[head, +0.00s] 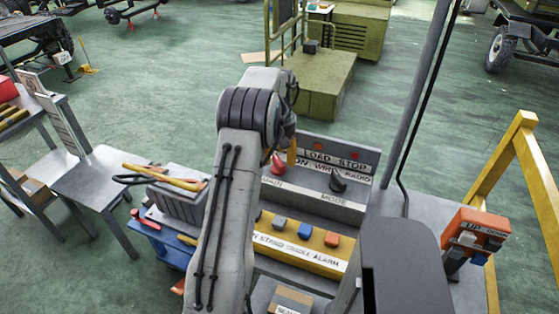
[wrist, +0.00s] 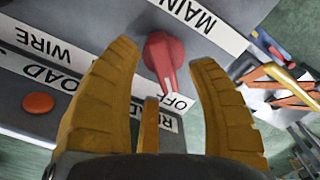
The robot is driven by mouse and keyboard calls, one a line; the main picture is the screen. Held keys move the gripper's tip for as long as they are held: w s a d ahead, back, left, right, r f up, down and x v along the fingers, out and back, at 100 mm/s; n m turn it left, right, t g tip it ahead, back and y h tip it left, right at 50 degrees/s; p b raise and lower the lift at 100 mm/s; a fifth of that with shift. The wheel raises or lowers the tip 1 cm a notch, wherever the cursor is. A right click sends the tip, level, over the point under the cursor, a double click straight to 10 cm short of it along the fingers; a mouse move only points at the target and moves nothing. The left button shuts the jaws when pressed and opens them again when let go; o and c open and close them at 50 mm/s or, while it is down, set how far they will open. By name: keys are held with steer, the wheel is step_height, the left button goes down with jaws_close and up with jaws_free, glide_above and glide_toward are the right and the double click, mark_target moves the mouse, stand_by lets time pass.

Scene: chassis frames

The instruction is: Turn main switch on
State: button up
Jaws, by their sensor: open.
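The main switch is a red rotary knob (head: 278,164) at the left of the sloped grey console (head: 320,205), by the MAIN label. In the wrist view the red knob (wrist: 163,52) shows its white-lined pointer directed at the OFF label. My gripper (wrist: 165,58) is open, with its yellow fingers on either side of the knob in that view. I cannot tell whether they touch it. In the head view my arm hides most of my gripper (head: 291,152); one yellow finger shows close by the knob.
A black mode knob (head: 338,182) stands right of the red knob. An orange lid control box (head: 476,232) and yellow frame (head: 527,125) stand right. A grey toolbox (head: 178,203) sits left. A post (head: 418,90) rises behind.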

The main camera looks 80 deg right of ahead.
steer(key=shift+f, duration=1.05)
steer(key=shift+c, duration=0.2)
jaws_close()
